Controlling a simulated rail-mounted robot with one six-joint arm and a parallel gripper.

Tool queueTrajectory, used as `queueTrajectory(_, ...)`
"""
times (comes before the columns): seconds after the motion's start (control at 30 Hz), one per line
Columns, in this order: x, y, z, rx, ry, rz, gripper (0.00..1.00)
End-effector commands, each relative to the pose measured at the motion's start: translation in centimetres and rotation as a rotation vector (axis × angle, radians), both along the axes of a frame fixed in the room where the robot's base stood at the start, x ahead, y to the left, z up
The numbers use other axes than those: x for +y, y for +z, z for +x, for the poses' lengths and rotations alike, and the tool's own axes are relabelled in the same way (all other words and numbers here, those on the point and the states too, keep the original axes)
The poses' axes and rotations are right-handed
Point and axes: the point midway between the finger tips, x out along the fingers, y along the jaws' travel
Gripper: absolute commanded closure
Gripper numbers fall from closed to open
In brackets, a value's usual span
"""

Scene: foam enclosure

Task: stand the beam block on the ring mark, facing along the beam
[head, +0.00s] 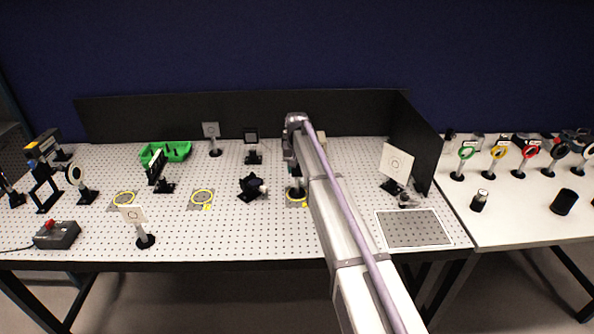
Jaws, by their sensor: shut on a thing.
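My gripper (295,176) hangs down from the end of my arm near the middle of the pegboard table. It is shut on a small dark piece, which I take to be the beam block (296,190). The piece is at a yellow ring mark (297,204), its dark lower part over or on the ring. I cannot tell whether it touches the board, nor which way it faces. My arm hides much of its right side.
A black mount (251,187) stands just left of my gripper. A white card on a post (136,222), a green bin (168,151) and a red-button box (56,235) are left. A white target (396,162) and a grey mat (413,228) are right. Black panels edge the back and right.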

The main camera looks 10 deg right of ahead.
Motion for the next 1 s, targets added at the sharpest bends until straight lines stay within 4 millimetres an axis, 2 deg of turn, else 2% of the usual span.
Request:
queueTrajectory(0.07,0.0,-0.4,0.0,0.000,0.000,0.000,1.00)
queueTrajectory(0.1,0.0,-0.4,0.0,0.000,0.000,0.000,0.57)
queueTrajectory(0.37,0.0,-0.3,0.0,0.000,0.000,0.000,0.32)
queueTrajectory(0.67,0.0,0.2,0.0,0.000,0.000,0.000,0.32)
queueTrajectory(0.77,0.0,1.5,0.0,0.000,0.000,0.000,0.32)
queueTrajectory(0.87,0.0,3.7,0.0,0.000,0.000,0.000,0.32)
queueTrajectory(1.0,0.0,7.5,0.0,0.000,0.000,0.000,0.32)
